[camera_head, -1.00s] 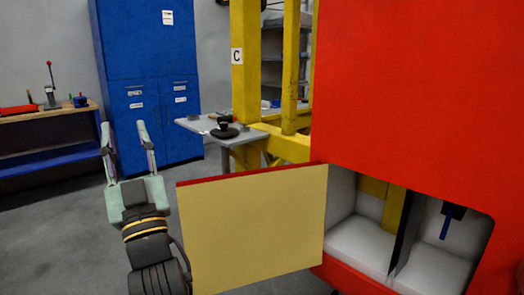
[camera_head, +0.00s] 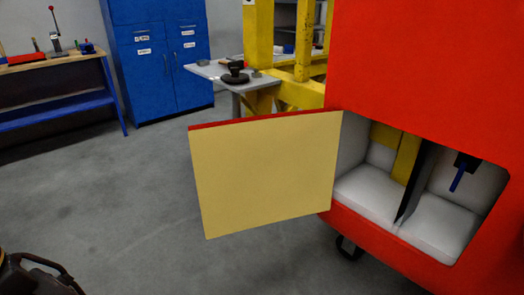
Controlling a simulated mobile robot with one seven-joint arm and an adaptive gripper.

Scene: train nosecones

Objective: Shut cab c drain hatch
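The drain hatch (camera_head: 265,170) is a flat panel with a pale yellow inner face and a red top edge. It stands wide open, swung out to the left from the red cab (camera_head: 425,65). Its right edge meets the left side of the opening. The open compartment (camera_head: 440,220) has white walls and floor, a dark upright divider, a yellow upright part and a blue-handled valve (camera_head: 460,175). My gripper's fingers are outside the view. Only a dark part of my arm shows at the lower left corner, apart from the hatch.
A yellow frame (camera_head: 258,45) with a grey shelf (camera_head: 208,70) holding a black item stands behind the hatch. A blue cabinet (camera_head: 160,65) and a workbench (camera_head: 60,62) stand at the back left. The grey floor left of the hatch is clear.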

